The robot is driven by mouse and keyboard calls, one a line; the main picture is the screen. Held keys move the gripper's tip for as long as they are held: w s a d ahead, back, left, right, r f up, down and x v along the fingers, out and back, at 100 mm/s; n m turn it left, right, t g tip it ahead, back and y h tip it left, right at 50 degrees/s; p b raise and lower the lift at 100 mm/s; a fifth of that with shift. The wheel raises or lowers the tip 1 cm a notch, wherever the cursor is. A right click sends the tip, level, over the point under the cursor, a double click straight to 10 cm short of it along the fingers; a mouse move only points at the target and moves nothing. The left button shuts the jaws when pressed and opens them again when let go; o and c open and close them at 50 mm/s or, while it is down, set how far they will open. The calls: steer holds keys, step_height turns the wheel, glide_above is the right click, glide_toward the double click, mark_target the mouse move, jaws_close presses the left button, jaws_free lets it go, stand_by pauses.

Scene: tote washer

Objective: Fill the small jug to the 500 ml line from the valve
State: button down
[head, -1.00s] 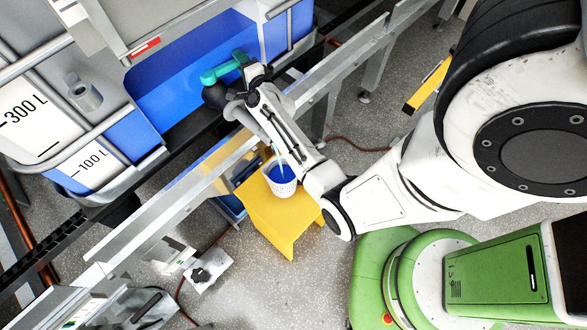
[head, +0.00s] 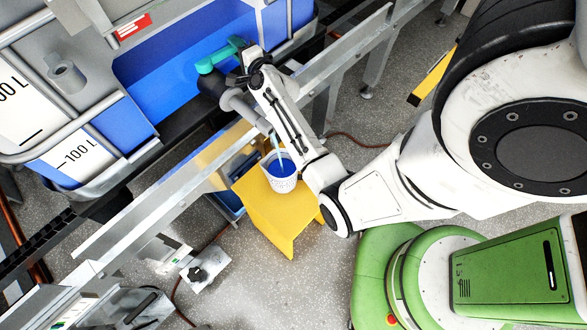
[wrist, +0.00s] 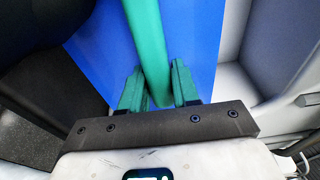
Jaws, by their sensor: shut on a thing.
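The teal valve handle (head: 217,56) is at the tank's lower front in the head view. It also shows in the wrist view (wrist: 146,35) as a bar running between the two teal fingers. My gripper (wrist: 157,88) is shut on this handle; in the head view my arm largely hides it. The small white jug (head: 282,184) stands upright below, with blue liquid (head: 281,167) inside. A thin pale-blue stream (head: 277,143) runs down into it from beside my arm. The jug's markings are too small to read, and the stream's outlet is hidden.
The jug stands on a yellow stand (head: 262,212). A metal rail (head: 165,190) crosses between the tank (head: 165,75) and the open floor. A grey device (head: 205,270) is at lower left. The speckled floor (head: 310,280) in front of the stand is clear.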

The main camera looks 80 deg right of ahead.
steer(key=shift+w+d+f+n+t+y+b, duration=0.1)
steer(key=shift+w+n+t+y+b, duration=0.6)
steer(key=shift+b, duration=1.55)
steer(key=c, duration=1.1)
jaws_free()
steer(key=shift+w, duration=0.1)
steer(key=o, duration=1.1)
steer(key=shift+s+d, duration=0.2)
steer(key=shift+s, duration=0.1)
steer(key=shift+s, duration=0.1)
steer(key=p+v, duration=0.2)
steer(key=v, duration=0.8)
steer(key=shift+r, duration=0.25)
